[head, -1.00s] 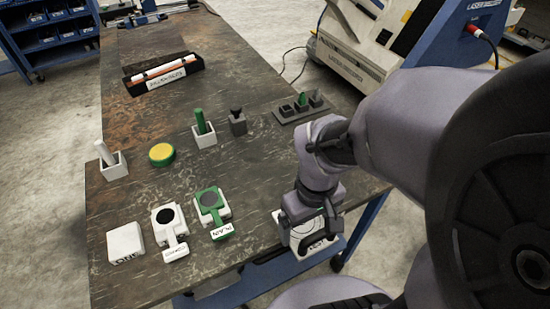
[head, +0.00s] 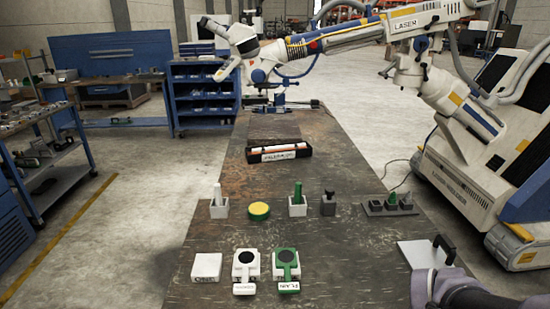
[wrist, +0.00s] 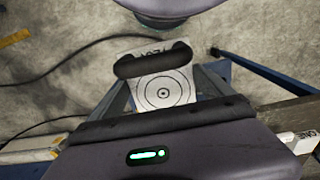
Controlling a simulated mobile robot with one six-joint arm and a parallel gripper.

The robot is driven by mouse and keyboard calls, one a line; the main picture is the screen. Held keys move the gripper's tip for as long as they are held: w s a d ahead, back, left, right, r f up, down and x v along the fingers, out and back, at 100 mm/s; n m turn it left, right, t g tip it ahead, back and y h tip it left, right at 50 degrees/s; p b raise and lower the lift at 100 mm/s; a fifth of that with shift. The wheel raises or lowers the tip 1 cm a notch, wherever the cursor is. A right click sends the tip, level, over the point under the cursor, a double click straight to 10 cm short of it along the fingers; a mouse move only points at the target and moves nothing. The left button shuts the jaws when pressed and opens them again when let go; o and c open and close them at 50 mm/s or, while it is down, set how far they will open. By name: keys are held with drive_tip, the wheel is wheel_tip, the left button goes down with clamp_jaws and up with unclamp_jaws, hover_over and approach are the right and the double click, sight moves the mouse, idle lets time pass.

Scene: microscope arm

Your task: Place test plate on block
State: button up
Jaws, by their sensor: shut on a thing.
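Behind the blocks stand a white holder (head: 219,210), a yellow-topped disc (head: 259,211), a holder with a green rod (head: 298,207), a dark piece (head: 328,205) and a dark rack (head: 390,207). The table between the green-topped block and the plate is clear.

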drive_tip(key=shift+r, duration=0.1)
drive_tip(key=w+a, duration=0.2)
drive_tip(key=w, duration=0.5)
drive_tip(key=w+a+f, duration=0.1)
drive_tip(key=w+a, duration=0.1)
drive_tip(key=w, duration=0.5)
drive_tip(key=w+a+f, duration=0.1)
drive_tip(key=w+a, duration=0.1)
drive_tip(key=w, duration=0.5)
drive_tip(key=shift+w+a+f, duration=0.15)
drive_tip(key=shift+a+f, duration=0.05)
drive_tip(key=shift+a, duration=0.05)
